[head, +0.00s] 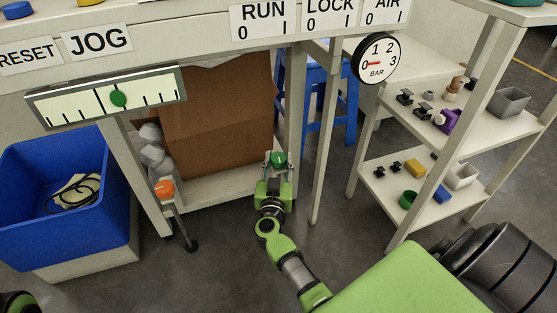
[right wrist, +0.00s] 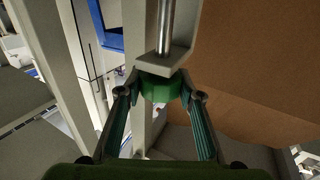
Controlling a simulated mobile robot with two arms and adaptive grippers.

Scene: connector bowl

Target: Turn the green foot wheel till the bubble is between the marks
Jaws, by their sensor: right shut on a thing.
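The level (head: 80,104) is a pale strip with black marks on the bench front, tilted in the picture. Its green bubble (head: 118,98) is near the middle, slightly right of the strip's centre. My left gripper is not in view.
A brown cardboard box (head: 222,110) stands behind, on the bench's low shelf. A blue bin (head: 60,235) is at left, a shelf rack (head: 440,190) with small parts at right. Bench legs stand close to my right gripper.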

